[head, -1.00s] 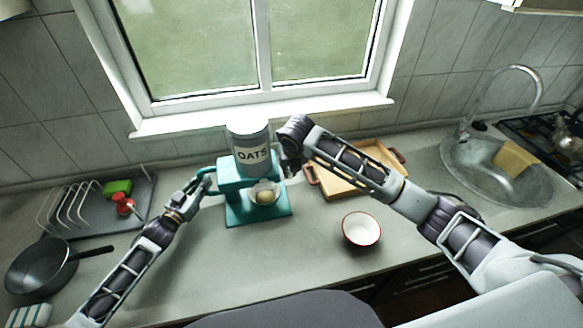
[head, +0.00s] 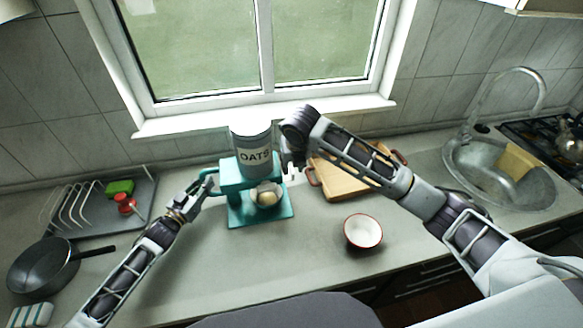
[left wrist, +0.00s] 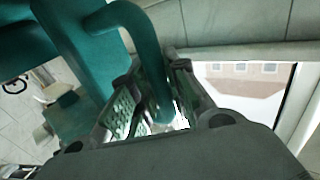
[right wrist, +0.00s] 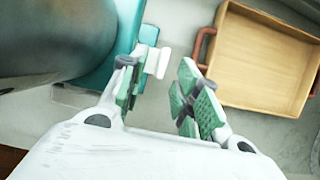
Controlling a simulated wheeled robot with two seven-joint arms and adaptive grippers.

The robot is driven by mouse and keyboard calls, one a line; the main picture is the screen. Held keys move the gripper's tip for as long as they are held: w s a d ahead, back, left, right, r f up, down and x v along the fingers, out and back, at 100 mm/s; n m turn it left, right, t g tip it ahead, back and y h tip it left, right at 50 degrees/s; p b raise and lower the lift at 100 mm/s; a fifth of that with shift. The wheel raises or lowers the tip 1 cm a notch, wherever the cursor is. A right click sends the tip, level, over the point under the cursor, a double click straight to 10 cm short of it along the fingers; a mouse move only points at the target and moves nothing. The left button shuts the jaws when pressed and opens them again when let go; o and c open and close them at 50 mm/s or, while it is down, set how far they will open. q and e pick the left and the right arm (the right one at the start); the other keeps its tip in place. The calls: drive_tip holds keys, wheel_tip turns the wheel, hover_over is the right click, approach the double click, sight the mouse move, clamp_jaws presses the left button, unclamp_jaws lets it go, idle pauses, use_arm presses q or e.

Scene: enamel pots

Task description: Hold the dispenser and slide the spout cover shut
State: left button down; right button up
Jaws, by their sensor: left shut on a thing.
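The teal dispenser (head: 236,176) stands on the counter with a grey canister (head: 252,157) labelled OATS on top. My left gripper (head: 203,186) is shut on its teal side handle, which passes between the fingers in the left wrist view (left wrist: 150,65). A pale round vessel with beige contents (head: 267,196) sits under the spout. My right gripper (right wrist: 160,95) is open at the dispenser's right side. A white tab (right wrist: 152,60), probably of the spout cover, lies close to its left finger; I cannot tell whether they touch. The spout opening is hidden.
A wooden tray (head: 343,183) with red handles lies behind and right of the dispenser. A white red-rimmed bowl (head: 363,231) stands in front right. A dish rack (head: 85,208) and a dark pan (head: 42,264) are at left, the sink (head: 490,175) at right. The front middle counter is clear.

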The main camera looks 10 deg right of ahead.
drive_tip(key=v, duration=0.7)
drive_tip(key=shift+r, duration=0.2)
drive_tip(key=shift+s, duration=0.15)
use_arm(q)
drive_tip(key=c, duration=1.3)
unclamp_jaws()
drive_tip(key=shift+s, duration=0.15)
drive_tip(key=v, duration=1.1)
drive_tip(key=shift+s+a, duration=0.25)
